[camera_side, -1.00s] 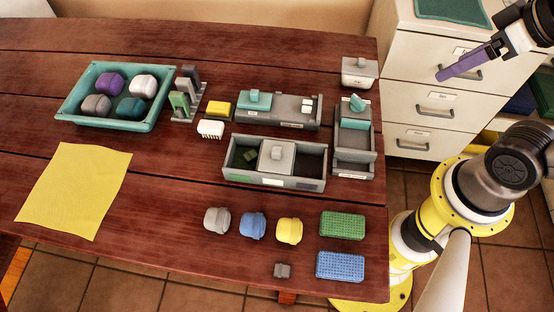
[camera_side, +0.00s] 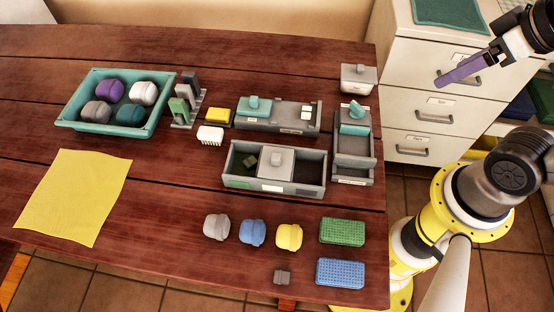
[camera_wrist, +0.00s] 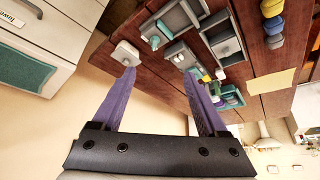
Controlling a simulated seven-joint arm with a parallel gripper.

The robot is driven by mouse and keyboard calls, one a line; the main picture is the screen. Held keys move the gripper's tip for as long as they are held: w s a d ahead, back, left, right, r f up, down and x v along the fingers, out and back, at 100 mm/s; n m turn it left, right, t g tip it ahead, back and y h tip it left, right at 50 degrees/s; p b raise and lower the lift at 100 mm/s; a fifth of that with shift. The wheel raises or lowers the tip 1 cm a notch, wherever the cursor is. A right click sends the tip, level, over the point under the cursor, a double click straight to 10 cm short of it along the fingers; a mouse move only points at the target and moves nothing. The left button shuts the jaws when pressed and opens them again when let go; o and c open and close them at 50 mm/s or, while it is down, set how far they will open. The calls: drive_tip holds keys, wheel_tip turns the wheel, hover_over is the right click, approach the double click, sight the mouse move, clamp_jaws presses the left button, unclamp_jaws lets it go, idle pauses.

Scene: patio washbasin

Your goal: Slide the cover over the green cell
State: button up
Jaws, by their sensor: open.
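A long grey box (camera_side: 308,191) lies on the table, with a green patch (camera_side: 238,183) at the left of its front wall and a white patch at the middle. Its light grey cover (camera_side: 277,166) with a knob sits over the middle cell. The left cell is uncovered and holds a small dark green piece (camera_side: 249,160). The right cell (camera_side: 309,170) is uncovered and looks empty. My gripper (camera_side: 438,82) has purple fingers and hangs open and empty in front of the drawers, well right of the box. Its two spread fingers show in the wrist view (camera_wrist: 159,73).
Two other grey boxes with teal-knobbed covers (camera_side: 254,105) (camera_side: 353,128) stand behind and right of the box. A white lidded pot (camera_side: 358,79) is at the table's right edge. Rounded blocks and sponges (camera_side: 342,231) lie in front. A teal tray (camera_side: 65,118) and yellow cloth (camera_side: 72,197) are left.

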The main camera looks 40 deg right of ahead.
drive_tip(key=shift+r, duration=0.15)
drive_tip(key=c, duration=0.3)
drive_tip(key=w+r, duration=0.3)
drive_tip(key=n+g, duration=0.6)
drive_tip(key=n, duration=0.3)
hover_over(276, 156)
wheel_tip(276, 156, down, 15)
wheel_tip(276, 156, down, 13)
drive_tip(key=shift+f, duration=0.15)
